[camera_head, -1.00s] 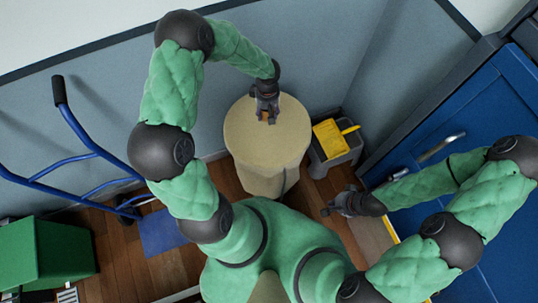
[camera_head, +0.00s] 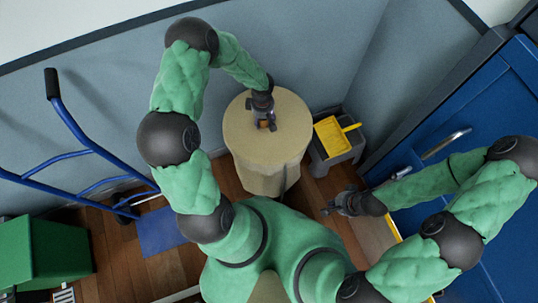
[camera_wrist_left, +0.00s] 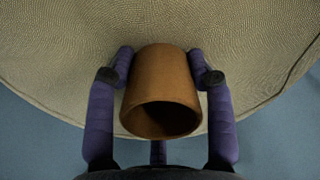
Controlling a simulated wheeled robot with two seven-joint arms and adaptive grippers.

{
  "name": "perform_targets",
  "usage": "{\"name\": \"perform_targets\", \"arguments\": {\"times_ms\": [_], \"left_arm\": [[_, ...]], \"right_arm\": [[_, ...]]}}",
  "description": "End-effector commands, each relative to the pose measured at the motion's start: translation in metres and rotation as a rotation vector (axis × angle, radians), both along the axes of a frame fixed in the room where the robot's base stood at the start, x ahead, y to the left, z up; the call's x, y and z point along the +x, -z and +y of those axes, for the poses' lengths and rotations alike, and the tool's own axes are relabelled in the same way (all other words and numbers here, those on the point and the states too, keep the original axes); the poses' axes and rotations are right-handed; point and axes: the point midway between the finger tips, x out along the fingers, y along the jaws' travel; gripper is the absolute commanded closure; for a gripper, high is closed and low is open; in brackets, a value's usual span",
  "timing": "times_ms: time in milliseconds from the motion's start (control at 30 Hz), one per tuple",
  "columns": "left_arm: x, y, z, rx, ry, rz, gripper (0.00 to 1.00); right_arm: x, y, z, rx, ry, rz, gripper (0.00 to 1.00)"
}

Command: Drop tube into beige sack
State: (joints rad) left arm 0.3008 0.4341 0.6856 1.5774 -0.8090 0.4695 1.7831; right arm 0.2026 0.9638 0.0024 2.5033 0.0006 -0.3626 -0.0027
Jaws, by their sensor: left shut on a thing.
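The beige sack (camera_head: 285,112) stands upright near the wall, with its round beige top facing up; it also fills the upper part of the left wrist view (camera_wrist_left: 60,55). My left gripper (camera_head: 266,125) is over the sack's top. In the left wrist view its fingers (camera_wrist_left: 162,75) are shut on the tube (camera_wrist_left: 163,85), a short orange-brown cylinder with an open end towards the camera. I cannot tell whether the tube touches the sack. My right gripper (camera_head: 330,208) is to the right of the sack, over the floor, clear of it; its jaws are too small to judge.
A grey bucket with a yellow part (camera_head: 332,137) stands right of the sack. A blue cabinet (camera_head: 490,110) is at the right. A blue hand truck (camera_head: 85,140) and a green box (camera_head: 45,255) are at the left. Wooden floor (camera_head: 120,255) shows between them.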

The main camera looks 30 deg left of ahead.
Motion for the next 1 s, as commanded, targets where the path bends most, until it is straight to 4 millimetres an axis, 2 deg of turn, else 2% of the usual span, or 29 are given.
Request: {"name": "perform_targets", "arguments": {"times_ms": [100, 367, 400, 467, 833, 1000], "left_arm": [[0.000, 0.007, 0.000, 0.000, 0.000, 0.000, 0.69], [0.000, 0.007, 0.000, 0.000, -0.001, 0.000, 0.69], [0.000, 0.007, 0.000, 0.000, -0.001, 0.000, 0.36], [0.000, 0.007, 0.000, 0.000, 0.000, 0.000, 0.19], [0.000, 0.006, 0.000, 0.000, 0.000, 0.000, 0.19], [0.001, -0.010, 0.001, 0.002, -0.002, -0.002, 0.19]], "right_arm": [[0.000, 0.003, 0.000, 0.000, 0.000, 0.000, 1.00], [0.000, 0.003, 0.000, 0.000, 0.000, 0.000, 1.00], [0.000, 0.003, 0.000, 0.000, 0.000, 0.000, 1.00], [0.000, 0.003, 0.000, 0.000, 0.000, 0.000, 1.00], [0.000, 0.003, 0.000, 0.000, 0.000, 0.000, 1.00], [0.000, 0.003, 0.000, 0.000, 0.000, 0.000, 1.00]]}}
